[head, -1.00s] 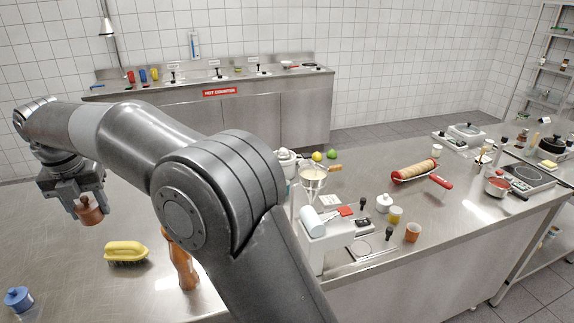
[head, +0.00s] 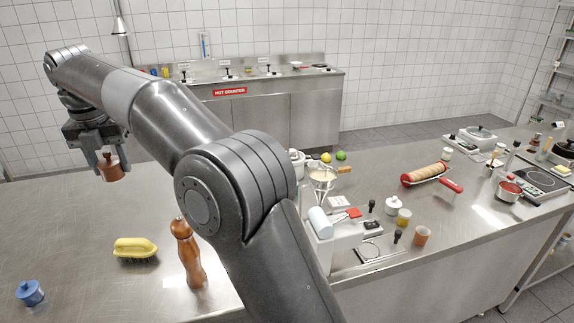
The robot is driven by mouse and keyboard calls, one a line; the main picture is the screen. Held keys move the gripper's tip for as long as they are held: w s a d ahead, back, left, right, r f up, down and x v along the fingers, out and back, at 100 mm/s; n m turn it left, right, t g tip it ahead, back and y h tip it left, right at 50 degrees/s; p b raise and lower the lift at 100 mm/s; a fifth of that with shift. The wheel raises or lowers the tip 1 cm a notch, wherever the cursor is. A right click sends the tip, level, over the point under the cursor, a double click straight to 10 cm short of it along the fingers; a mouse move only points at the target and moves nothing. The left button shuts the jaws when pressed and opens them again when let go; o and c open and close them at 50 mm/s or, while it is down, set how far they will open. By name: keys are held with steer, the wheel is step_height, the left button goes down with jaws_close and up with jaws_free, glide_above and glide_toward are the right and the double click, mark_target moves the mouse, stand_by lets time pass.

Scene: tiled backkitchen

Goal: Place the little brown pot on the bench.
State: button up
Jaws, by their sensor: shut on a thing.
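The little brown pot (head: 111,170) has a lid with a small knob and hangs upright between the fingers of my gripper (head: 110,158), at the left of the head view. My gripper is shut on it. The bench (head: 70,215) is a long steel surface that runs across the front and off to the right. The pot appears above the bench's left part; I cannot tell exactly how high it is.
A scale, a rolling pin (head: 425,174) and jars crowd the right. Bare steel lies around the brush.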

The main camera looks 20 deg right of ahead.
steer(key=w+d+m, duration=0.3)
steer(key=w+d, duration=0.2)
steer(key=d, duration=0.9)
steer(key=w+d+m, duration=0.2)
steer(key=w+d, duration=0.3)
steer(key=d, duration=0.8)
steer(key=w+d+m, duration=0.3)
steer(key=w+d, duration=0.2)
steer(key=d, duration=0.9)
steer(key=s+d+m+h, duration=0.1)
steer(key=s+d+m, duration=0.1)
steer(key=d, duration=0.9)
steer(key=s+d+m, duration=0.2)
steer(key=d, duration=0.8)
steer(key=s+d+m+g, duration=0.1)
steer(key=s+d+m, duration=0.1)
steer(key=s+d, duration=0.6)
steer(key=s+d+m, duration=0.2)
steer(key=s+d, duration=0.2)
steer(key=d, duration=0.9)
glide_above(379, 196)
step_height(379, 196, down, 25)
steer(key=shift+w+a+f, duration=0.1)
steer(key=shift+a+f, duration=0.05)
steer(key=shift+f, duration=1.95)
steer(key=shift+f, duration=0.1)
